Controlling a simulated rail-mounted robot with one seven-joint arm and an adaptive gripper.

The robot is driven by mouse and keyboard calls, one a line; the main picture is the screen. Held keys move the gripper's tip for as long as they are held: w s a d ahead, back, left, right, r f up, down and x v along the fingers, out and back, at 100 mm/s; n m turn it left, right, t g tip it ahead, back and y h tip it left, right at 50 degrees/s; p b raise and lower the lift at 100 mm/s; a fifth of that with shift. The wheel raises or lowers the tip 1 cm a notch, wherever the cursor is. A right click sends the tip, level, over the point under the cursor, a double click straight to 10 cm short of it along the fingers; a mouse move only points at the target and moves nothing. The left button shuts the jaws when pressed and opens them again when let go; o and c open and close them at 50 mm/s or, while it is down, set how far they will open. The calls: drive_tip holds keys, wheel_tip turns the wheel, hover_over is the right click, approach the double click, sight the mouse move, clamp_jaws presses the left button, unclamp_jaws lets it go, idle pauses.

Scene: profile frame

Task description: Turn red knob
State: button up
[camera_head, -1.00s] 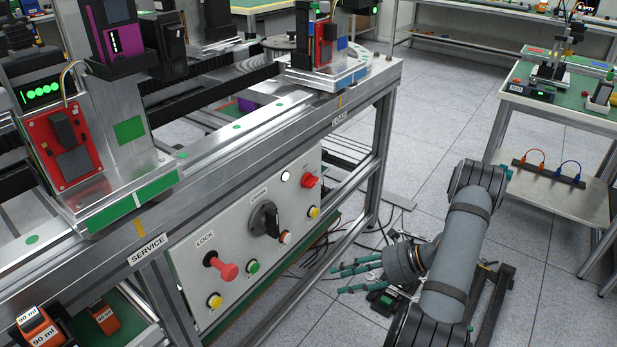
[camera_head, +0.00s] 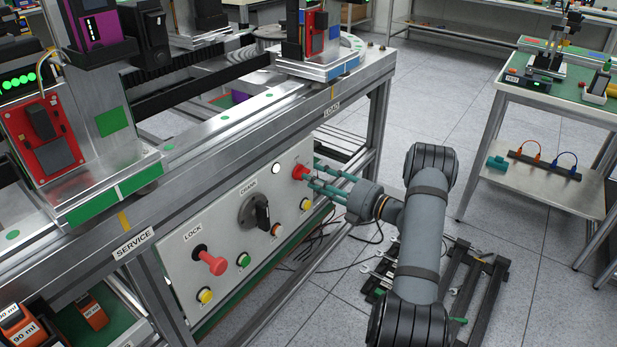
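A red knob (camera_head: 300,172) sits at the upper right of the pale control panel (camera_head: 228,232), under the frame's rail. My gripper (camera_head: 314,172) has teal fingers and reaches the knob from the right. The fingers are spread apart, with their tips right beside the knob. I cannot tell whether they touch it. A second red part, a plunger-like knob (camera_head: 212,263), stands out from the panel under the LOCK label, away from my gripper.
A black crank (camera_head: 257,212) and several yellow, green, orange and white buttons share the panel. Tools and a dark frame (camera_head: 478,285) lie on the floor by my arm. A side table (camera_head: 560,105) stands at the right.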

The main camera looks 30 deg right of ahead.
drive_tip(key=shift+x, duration=1.55)
drive_tip(key=shift+c, duration=0.8)
drive_tip(key=c, duration=0.8)
clamp_jaws()
